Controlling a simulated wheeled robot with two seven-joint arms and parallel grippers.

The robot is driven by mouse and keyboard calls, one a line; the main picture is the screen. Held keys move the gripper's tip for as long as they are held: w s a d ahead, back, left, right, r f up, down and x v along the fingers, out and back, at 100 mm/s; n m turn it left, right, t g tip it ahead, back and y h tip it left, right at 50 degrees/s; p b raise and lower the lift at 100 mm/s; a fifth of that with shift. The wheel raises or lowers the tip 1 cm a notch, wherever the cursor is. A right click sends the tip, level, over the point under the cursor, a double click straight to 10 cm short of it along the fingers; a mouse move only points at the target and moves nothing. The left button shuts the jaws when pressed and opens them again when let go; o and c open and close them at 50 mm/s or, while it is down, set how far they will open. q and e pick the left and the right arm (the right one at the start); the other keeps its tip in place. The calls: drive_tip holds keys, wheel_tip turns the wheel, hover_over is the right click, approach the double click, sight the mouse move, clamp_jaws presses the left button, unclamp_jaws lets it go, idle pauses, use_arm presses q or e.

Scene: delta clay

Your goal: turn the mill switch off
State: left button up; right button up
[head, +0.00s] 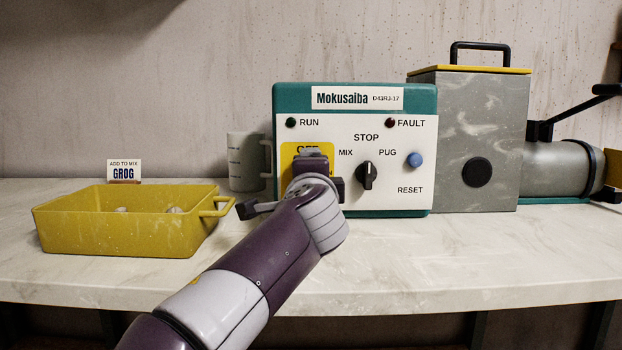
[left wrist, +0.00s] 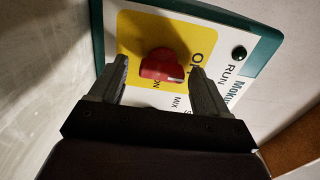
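The mill switch is a red rotary knob (left wrist: 160,66) on a yellow plate (left wrist: 150,32) marked OFF and ON. Its white mark faces the lower right in the left wrist view, roughly between the two words. My left gripper (left wrist: 158,68) is open, with one finger on each side of the knob and gaps apparent; I cannot tell if either finger touches. In the head view my left gripper (head: 312,168) is in front of the yellow plate (head: 291,150) and hides the knob. The plate is on the teal and white control box (head: 352,207). My right gripper is not in view.
Right of the switch are a black selector knob (head: 368,175) and a blue reset button (head: 414,160). A grey mug (head: 243,165) stands left of the box. A yellow tray (head: 115,235) is at left, the grey mill (head: 500,120) at right. The front counter is clear.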

use_arm(q)
drive_tip(key=s, duration=1.1)
drive_tip(key=shift+s+r, duration=0.1)
drive_tip(key=shift+s, duration=0.75)
